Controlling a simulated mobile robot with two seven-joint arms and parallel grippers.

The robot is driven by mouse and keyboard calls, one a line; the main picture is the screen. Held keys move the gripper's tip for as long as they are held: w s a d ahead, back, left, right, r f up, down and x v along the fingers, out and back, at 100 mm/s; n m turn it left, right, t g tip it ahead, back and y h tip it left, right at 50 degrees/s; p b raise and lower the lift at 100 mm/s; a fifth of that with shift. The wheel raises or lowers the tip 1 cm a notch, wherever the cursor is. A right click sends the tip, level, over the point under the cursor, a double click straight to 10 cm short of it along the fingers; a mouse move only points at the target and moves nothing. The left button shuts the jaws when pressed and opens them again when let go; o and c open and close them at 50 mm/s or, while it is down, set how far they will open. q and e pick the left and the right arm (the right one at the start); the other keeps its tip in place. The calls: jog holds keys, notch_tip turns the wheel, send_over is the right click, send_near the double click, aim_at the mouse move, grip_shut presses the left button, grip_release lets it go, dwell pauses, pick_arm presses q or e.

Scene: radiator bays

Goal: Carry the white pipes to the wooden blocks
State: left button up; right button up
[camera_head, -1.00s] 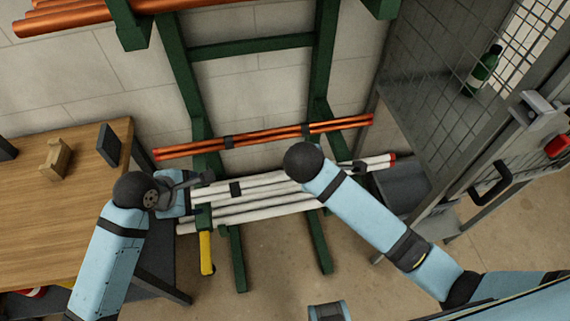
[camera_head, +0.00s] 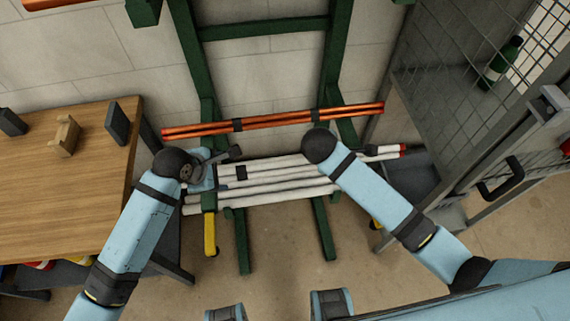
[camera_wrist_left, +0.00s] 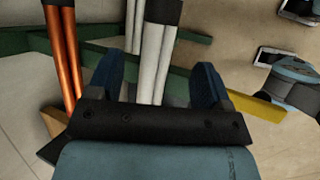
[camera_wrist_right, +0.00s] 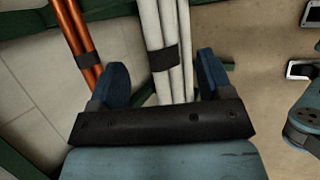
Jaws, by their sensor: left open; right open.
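The white pipes (camera_head: 292,188) lie as a strapped bundle on the lower arms of a green rack, below a bundle of copper pipes. My left gripper (camera_wrist_left: 160,72) is open above the left part of the white bundle, which shows between its fingers in the left wrist view. My right gripper (camera_wrist_right: 165,70) is open over the right part, with white pipes between its fingers near a black strap. In the head view my right arm hides this gripper. Whether either touches the pipes I cannot tell. A notched wooden block (camera_head: 65,136) stands on the table at the left.
Dark upright blocks (camera_head: 117,122) flank the wooden block on the wooden table (camera_head: 60,205). Copper pipes (camera_head: 275,121) lie close behind the white ones. A green rack post (camera_head: 323,228) and a yellow-tipped arm (camera_head: 210,233) stand out in front. A mesh cage (camera_head: 450,90) is at the right.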

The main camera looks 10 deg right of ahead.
aim_at(228, 173)
pick_arm(q)
jog(key=x, duration=0.6)
jog(key=shift+w+d+f, duration=0.15)
jog(key=shift+f, duration=0.1)
pick_arm(e)
jog(key=x, duration=0.6)
jog(key=shift+w+d+f, duration=0.15)
jog(key=shift+f, duration=0.1)
pick_arm(q)
jog(key=c, duration=1.2)
pick_arm(e)
jog(key=c, duration=1.2)
